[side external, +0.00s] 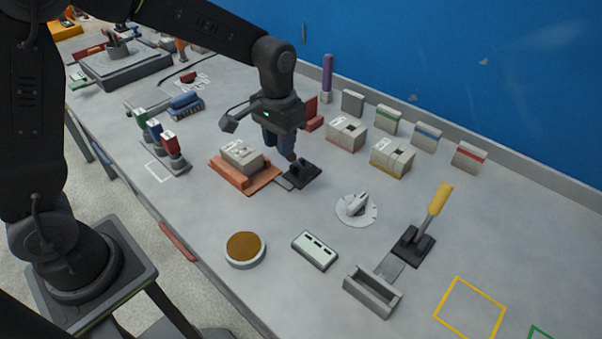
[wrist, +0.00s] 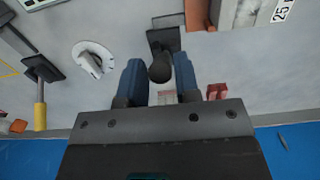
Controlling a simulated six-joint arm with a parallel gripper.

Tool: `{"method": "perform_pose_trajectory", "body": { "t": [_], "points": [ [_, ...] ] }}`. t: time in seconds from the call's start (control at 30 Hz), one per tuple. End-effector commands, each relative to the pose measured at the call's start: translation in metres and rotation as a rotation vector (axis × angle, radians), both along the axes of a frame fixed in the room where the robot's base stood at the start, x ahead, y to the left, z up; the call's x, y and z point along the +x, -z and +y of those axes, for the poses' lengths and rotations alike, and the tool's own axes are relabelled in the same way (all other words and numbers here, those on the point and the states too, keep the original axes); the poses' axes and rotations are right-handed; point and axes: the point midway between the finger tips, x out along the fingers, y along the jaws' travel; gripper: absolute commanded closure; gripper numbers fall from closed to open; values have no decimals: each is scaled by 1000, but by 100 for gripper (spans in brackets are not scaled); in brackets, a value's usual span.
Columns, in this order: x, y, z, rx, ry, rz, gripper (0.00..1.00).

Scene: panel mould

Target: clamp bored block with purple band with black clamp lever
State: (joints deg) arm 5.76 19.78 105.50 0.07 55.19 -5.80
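A pale grey block (side external: 241,155) sits in an orange-red holder (side external: 229,176); I cannot make out a purple band on it. Part of it shows at the top right of the wrist view (wrist: 238,12). The black clamp lever (side external: 304,168) stands on a dark base at the holder's right end. In the wrist view its rounded black knob (wrist: 160,70) lies between my two blue fingers. My gripper (side external: 282,154) points down over the lever, with its fingers apart; it also shows in the wrist view (wrist: 158,62). Contact with the knob cannot be told.
Two similar blocks (side external: 346,134) (side external: 392,157) stand behind and to the right. A purple upright handle (side external: 327,73) rises at the back. A grey dial (side external: 356,208) and a yellow-handled lever (side external: 436,205) with an empty grey holder (side external: 371,291) lie right.

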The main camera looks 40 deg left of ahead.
Motion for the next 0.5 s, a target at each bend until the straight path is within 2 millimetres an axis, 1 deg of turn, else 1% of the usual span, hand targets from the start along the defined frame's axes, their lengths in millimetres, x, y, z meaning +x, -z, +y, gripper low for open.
{"method": "perform_pose_trajectory", "body": {
  "t": [0.03, 0.2, 0.4, 0.5],
  "points": [
    [1, 0, 0, 0, 0, -2, 65],
    [2, 0, 0, -1, 0, -5, 49],
    [2, -1, 0, -2, 0, -7, 49],
    [3, -5, 0, -2, 0, -9, 49]
  ]
}}
